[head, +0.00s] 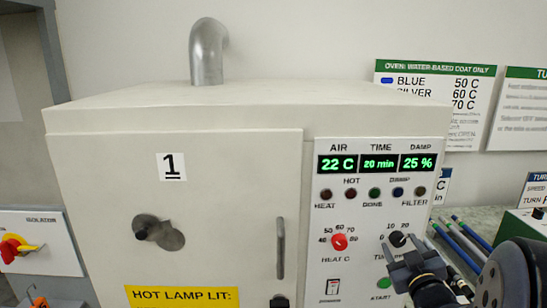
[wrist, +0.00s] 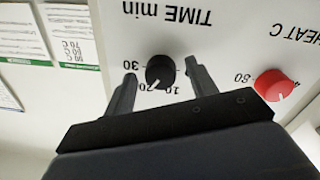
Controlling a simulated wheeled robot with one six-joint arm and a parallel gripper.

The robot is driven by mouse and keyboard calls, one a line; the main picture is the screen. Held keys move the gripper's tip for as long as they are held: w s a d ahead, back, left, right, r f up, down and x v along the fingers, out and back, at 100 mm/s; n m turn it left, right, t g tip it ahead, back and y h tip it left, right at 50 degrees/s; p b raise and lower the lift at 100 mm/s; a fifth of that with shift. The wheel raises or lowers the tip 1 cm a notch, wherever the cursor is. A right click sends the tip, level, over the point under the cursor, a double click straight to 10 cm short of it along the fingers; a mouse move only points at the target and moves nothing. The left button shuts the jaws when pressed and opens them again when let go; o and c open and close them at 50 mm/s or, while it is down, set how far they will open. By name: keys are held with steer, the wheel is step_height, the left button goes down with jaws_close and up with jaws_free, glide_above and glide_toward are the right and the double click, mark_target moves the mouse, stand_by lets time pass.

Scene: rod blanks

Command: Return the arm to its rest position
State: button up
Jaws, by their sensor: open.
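My gripper (head: 400,246) is in front of the oven's control panel, at the lower right of the head view. In the wrist view my gripper (wrist: 160,70) has its two fingers apart, one on each side of the black time knob (wrist: 160,72). Gaps show between the knob and both fingers, and nothing is held. The time knob (head: 397,239) also shows in the head view, just above the gripper. Its pointer looks near 20 in the wrist view. How far the fingertips are from the panel is hard to tell.
The white oven (head: 90,170) has a shut door with a vertical handle (head: 281,248). A red heat knob (head: 339,242) sits left of my gripper. The time display (head: 379,163) reads 20 min. Blue rods (head: 466,245) and a green-topped box (head: 525,226) are at the right.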

steer(key=shift+r+m+p, duration=0.25)
steer(key=shift+m+p, duration=0.25)
steer(key=shift+p, duration=0.35)
steer(key=shift+s+f, duration=0.2)
steer(key=shift+s, duration=0.05)
steer(key=s+b, duration=0.1)
steer(key=s, duration=0.7)
steer(key=shift+s+a+b, duration=0.15)
steer(key=shift+s+b, duration=0.05)
steer(key=shift+b, duration=0.15)
